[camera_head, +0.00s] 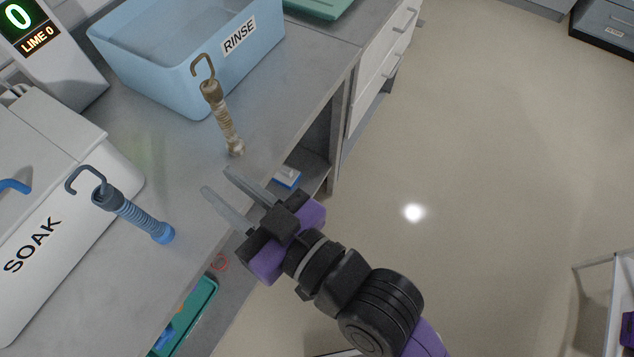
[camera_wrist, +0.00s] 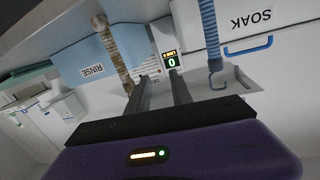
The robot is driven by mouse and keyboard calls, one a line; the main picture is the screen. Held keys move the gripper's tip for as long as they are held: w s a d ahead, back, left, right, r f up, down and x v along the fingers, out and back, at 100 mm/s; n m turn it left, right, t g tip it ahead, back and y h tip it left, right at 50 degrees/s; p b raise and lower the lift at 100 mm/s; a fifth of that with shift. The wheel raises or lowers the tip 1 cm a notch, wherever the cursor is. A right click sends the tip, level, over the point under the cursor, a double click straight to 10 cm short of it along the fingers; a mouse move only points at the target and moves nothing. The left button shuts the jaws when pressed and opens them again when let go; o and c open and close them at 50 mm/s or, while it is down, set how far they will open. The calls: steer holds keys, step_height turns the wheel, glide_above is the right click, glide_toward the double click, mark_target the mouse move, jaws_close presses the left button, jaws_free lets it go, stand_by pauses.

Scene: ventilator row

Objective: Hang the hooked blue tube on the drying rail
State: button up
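The hooked blue tube (camera_head: 135,216) is ribbed, with a dark grey hook at one end and a brighter blue cap at the other. It appears to stand upright on the counter beside the SOAK bin. I cannot pick out a drying rail for certain.
A hooked tan tube (camera_head: 222,118) stands close beyond my fingers. A blue RINSE basin (camera_head: 190,65) and a white SOAK bin (camera_head: 60,215) sit on the counter (camera_head: 165,135). A display reads 0 and LIME 0. A green tray (camera_head: 185,315) is below.

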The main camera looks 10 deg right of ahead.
steer(key=s+d+f+m+t+h, duration=0.1)
steer(key=s+d+f+m+h, duration=0.2)
steer(key=d, duration=0.5)
steer(key=s+d+f+m+t+h, duration=0.1)
steer(key=s+d+f+h, duration=0.2)
steer(key=d+f, duration=0.35)
steer(key=s+d+m+h, duration=0.3)
steer(key=s+d+h, duration=0.2)
steer(key=s+d, duration=0.8)
steer(key=shift+s+r+g, duration=0.3)
steer(key=shift+s+r, duration=0.1)
steer(key=shift+s, duration=0.25)
steer(key=o, duration=0.5)
